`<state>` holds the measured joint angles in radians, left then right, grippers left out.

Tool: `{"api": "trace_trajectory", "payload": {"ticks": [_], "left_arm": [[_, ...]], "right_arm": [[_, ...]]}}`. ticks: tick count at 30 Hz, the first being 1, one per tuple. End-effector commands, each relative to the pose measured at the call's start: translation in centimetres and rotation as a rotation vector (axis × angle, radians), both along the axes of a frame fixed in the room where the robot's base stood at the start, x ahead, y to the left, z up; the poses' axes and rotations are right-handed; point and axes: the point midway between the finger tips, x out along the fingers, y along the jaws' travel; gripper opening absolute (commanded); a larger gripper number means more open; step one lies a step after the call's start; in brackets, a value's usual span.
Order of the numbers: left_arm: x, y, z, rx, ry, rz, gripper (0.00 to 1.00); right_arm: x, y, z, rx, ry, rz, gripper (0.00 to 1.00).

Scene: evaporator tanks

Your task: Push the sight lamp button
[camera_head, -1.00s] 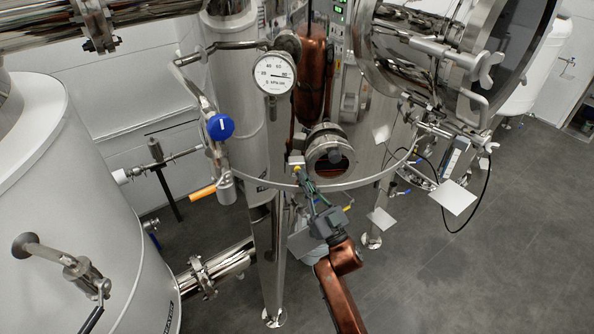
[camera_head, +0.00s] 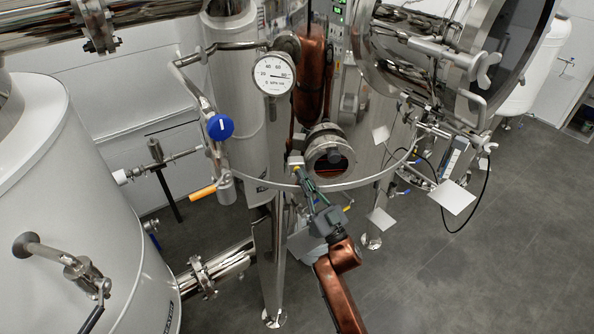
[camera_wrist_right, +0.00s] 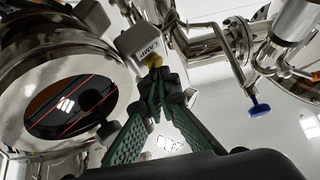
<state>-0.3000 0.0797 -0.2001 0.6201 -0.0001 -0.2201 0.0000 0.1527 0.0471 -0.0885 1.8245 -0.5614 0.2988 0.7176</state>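The sight lamp is a small pale box (camera_head: 295,160) beside the round sight glass (camera_head: 330,157) on the steel tank. A yellow button (camera_head: 296,168) sits on its underside; in the right wrist view, the box (camera_wrist_right: 145,36) and yellow button (camera_wrist_right: 153,60) are just beyond my fingertips. My right gripper (camera_head: 300,176) comes from below, its green fingers converging to a closed tip. In the right wrist view, my right gripper (camera_wrist_right: 160,76) is right under the button; whether it touches cannot be told. My left gripper is not in view.
The sight glass (camera_wrist_right: 70,95) is close left of my fingers in the wrist view. A pressure gauge (camera_head: 274,74), a blue-knobbed valve (camera_head: 220,127) and pipes stand to the left. A large hatch (camera_head: 455,50) is at the upper right. Grey floor (camera_head: 450,280) is open at lower right.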

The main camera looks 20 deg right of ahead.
Motion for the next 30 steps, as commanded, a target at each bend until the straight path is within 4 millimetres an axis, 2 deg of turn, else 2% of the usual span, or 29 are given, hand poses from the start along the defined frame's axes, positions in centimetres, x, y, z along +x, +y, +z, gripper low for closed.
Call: {"api": "trace_trajectory", "payload": {"ticks": [11,24,30], "left_arm": [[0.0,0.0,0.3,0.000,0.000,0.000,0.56],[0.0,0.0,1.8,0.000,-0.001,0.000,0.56],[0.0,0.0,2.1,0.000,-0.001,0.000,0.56]], "right_arm": [[-0.4,0.0,-0.5,0.001,0.012,-0.004,0.00],[-4.6,0.7,-0.3,0.001,0.008,-0.002,0.00],[-5.9,1.0,-0.3,0.001,0.006,-0.002,0.00]]}}
